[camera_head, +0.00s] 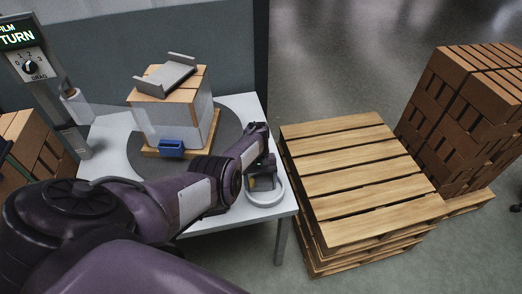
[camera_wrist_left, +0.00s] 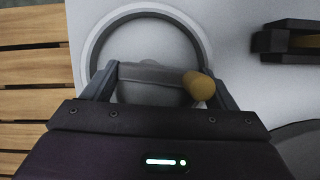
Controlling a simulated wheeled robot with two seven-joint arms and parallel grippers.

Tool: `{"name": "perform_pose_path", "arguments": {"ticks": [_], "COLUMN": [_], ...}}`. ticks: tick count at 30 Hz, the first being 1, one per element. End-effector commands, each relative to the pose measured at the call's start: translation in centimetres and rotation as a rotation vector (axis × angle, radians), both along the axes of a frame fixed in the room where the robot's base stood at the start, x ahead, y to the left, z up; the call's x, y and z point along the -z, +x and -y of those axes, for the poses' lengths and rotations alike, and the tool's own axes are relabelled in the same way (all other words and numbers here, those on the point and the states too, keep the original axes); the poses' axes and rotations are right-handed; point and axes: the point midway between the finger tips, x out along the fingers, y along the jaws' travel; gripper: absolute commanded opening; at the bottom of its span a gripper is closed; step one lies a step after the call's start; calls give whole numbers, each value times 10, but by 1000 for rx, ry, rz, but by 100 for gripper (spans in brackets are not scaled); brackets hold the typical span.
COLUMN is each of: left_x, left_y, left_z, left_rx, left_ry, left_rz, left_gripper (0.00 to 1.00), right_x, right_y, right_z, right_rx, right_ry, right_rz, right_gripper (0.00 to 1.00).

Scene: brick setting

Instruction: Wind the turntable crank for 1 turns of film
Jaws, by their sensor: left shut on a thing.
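The turntable (camera_head: 232,135) is a dark grey disc in a white table. On it stands a block load (camera_head: 200,108) on a small wooden pallet, partly wrapped in translucent film. Film (camera_head: 105,112) stretches from a roll (camera_head: 73,103) on the post at the left to the load. The crank, a pale ring (camera_head: 265,198) with a grey piece inside, is at the table's front right; its ring (camera_wrist_left: 90,50) and tan knob (camera_wrist_left: 199,86) show in the left wrist view. My left gripper (camera_wrist_left: 160,85) is shut on the crank, fingers either side of the grey piece. My right gripper is out of view.
The post carries a lit sign (camera_head: 17,36) reading "FILM TURN" and a drag dial (camera_head: 30,67). A grey cradle (camera_head: 168,74) tops the load; a blue block (camera_head: 171,149) is at its front. An empty pallet stack (camera_head: 350,165) and brick stack (camera_head: 455,115) stand right.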

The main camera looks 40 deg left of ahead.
Motion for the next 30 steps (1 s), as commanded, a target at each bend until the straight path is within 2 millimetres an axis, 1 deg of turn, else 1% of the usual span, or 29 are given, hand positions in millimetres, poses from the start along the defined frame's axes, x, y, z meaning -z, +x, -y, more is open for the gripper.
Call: {"name": "perform_pose_path", "arguments": {"ticks": [9,23,24,27,28,30], "left_x": [0,0,0,0,0,0], "left_y": [-1,-1,-1,-1,-1,-1], "left_z": [1,1,1,1,1,1], "left_rx": [-87,-97,-97,-97,-96,-96], "left_ry": [0,0,0,0,0,0], "left_rz": [0,1,1,1,2,2], "left_gripper": [56,56,84,98,100,100], "right_x": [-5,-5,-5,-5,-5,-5], "right_y": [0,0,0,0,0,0], "right_z": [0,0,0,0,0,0], "right_rx": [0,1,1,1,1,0], "right_ry": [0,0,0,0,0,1], "right_rz": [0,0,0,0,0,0], "right_gripper": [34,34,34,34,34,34]}}
